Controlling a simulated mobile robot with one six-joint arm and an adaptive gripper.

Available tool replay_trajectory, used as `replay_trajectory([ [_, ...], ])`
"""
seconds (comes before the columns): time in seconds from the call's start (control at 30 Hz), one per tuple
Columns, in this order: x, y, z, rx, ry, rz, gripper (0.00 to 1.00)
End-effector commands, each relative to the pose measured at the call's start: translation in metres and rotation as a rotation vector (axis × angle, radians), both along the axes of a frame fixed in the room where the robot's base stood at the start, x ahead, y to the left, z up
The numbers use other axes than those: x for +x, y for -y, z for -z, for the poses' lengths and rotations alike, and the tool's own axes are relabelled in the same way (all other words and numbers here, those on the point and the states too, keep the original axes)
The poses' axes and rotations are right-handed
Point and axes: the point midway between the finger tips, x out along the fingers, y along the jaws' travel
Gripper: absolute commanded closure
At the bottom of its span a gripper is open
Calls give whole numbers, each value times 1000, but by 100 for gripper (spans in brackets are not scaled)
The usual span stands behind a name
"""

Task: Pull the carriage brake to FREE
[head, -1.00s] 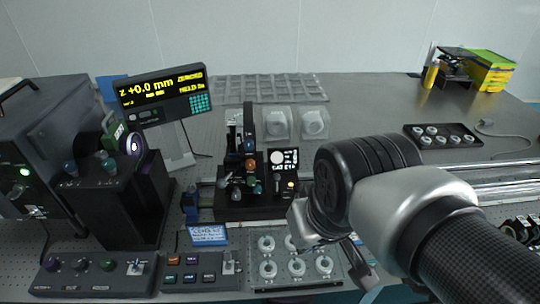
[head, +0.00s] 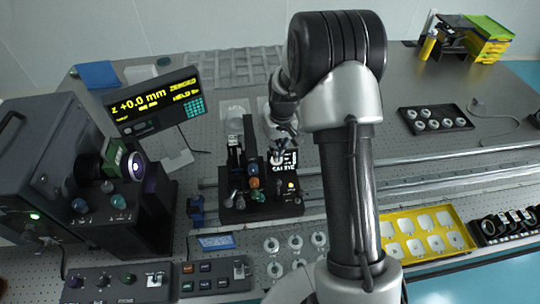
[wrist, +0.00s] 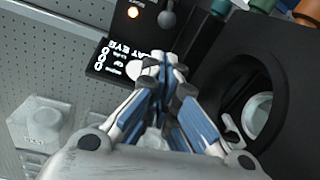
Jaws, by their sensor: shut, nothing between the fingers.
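The carriage (head: 262,207) is a black block with a column and coloured knobs on the rail, in the middle of the head view. A black plate with white lettering (head: 284,162) stands on it; the same plate (wrist: 112,62) shows in the wrist view, with a pale round part by my fingertips. I cannot tell which part is the brake. My gripper (head: 278,156) is shut and empty at the plate; its fingertips (wrist: 166,62) overlap the plate's edge, contact unclear.
A display (head: 155,102) reads z +0.0 mm, ZEROED, HELD. A grey instrument (head: 45,150) stands left. Control boxes (head: 215,277) lie in front. A yellow tray (head: 385,226) and a black tray (head: 435,121) lie right. The rail (head: 440,165) runs right.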

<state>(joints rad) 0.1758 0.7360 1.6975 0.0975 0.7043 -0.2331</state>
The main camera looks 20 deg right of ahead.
Motion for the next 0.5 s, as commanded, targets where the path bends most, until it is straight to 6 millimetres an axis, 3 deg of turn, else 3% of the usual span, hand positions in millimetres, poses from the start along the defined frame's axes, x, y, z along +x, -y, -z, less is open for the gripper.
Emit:
replay_trajectory([
  [0.33, 0, 0, 3, 0, -1, 1, 100],
  [0.5, 0, -1, 19, 1, -4, 1, 100],
])
